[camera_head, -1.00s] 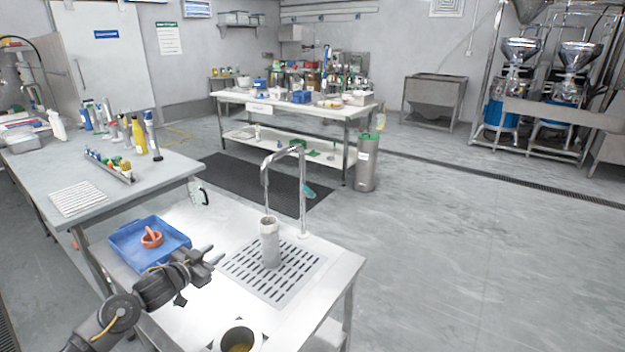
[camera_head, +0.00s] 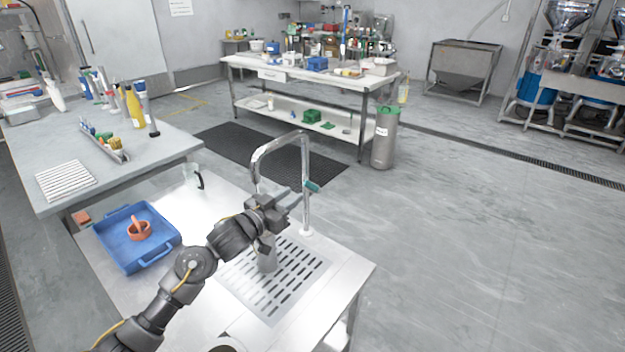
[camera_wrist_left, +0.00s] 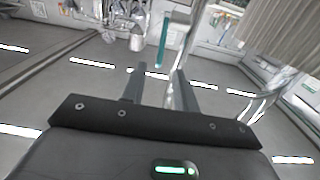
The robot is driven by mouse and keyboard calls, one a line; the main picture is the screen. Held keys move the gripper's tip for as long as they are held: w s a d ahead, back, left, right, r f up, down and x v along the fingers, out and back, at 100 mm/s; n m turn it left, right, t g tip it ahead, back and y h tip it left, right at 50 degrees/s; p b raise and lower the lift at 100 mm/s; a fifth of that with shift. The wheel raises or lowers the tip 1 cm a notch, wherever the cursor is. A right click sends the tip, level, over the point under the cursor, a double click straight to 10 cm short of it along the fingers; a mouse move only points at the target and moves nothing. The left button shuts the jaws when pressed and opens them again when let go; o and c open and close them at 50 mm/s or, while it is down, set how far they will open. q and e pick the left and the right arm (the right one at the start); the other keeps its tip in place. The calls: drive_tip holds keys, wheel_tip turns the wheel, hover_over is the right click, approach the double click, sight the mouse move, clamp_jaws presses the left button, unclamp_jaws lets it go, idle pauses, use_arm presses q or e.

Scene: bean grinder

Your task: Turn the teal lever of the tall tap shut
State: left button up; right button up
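The tall chrome tap (camera_head: 305,165) rises from the steel counter, and its spout arches over to the left. Its teal lever (camera_head: 313,186) sticks out to the right from partway up the post. My left gripper (camera_head: 290,199) is level with the lever, just left of the post. Its fingers are apart with nothing between the tips. In the left wrist view the teal lever (camera_wrist_left: 163,42) stands beyond the fingertips, in line with the gap between the fingers (camera_wrist_left: 160,80). I cannot tell whether a finger touches the tap. My right gripper is out of view.
A blue tray (camera_head: 113,243) with an orange mortar (camera_head: 139,232) lies to the left. Open floor lies right of the counter.

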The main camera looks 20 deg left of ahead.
sight(312, 187)
use_arm(q)
drive_tip(key=x, duration=0.8)
drive_tip(key=shift+w+d+p, duration=0.15)
drive_tip(key=shift+w+p, duration=0.2)
drive_tip(key=shift+p, duration=0.05)
drive_tip(key=shift+w+d, duration=0.2)
drive_tip(key=shift+w, duration=0.3)
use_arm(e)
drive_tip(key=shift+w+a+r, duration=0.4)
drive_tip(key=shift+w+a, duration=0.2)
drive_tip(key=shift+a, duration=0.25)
use_arm(q)
drive_tip(key=c, duration=0.6)
clamp_jaws()
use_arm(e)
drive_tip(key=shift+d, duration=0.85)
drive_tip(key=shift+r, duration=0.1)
